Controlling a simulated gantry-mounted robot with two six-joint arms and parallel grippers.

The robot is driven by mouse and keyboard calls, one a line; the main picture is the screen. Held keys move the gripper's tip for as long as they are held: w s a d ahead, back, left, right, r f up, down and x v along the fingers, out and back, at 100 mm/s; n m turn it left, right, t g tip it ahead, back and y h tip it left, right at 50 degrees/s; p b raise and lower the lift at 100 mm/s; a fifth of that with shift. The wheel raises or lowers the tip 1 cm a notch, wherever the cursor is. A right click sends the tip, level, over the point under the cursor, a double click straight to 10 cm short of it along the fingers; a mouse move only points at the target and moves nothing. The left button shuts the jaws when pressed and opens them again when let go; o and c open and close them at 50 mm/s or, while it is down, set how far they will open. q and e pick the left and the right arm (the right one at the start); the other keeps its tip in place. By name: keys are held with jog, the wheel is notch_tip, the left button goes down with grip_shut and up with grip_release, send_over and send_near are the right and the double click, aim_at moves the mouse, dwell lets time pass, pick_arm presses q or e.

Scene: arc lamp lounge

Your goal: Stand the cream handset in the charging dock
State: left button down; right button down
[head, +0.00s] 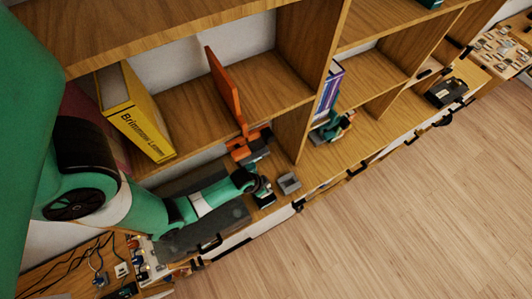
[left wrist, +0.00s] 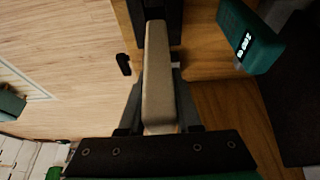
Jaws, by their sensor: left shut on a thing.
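The cream handset (left wrist: 158,75) is a long pale bar in the left wrist view, held lengthwise between the fingers of my left gripper (left wrist: 160,108). In the head view my left gripper (head: 262,190) is low over the cabinet top, and the handset is hard to make out there. A dark block (left wrist: 175,20) sits around or behind the far end of the handset in the left wrist view. It may be the charging dock, but I cannot tell whether the handset touches it. My right gripper is not in view.
A small grey box (head: 289,183) stands right of the gripper. A teal device with a lit display (left wrist: 250,38) is beside the handset. An orange object (head: 248,145) and a yellow book (head: 133,112) are behind. Open floor (head: 400,220) lies in front.

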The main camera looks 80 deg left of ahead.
pick_arm(q)
jog(key=shift+f, duration=0.75)
jog(key=shift+f+b, duration=0.45)
jog(key=shift+f, duration=1.35)
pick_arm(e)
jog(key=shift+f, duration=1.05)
pick_arm(q)
jog(key=shift+f, duration=0.15)
jog(key=c, duration=0.6)
grip_release()
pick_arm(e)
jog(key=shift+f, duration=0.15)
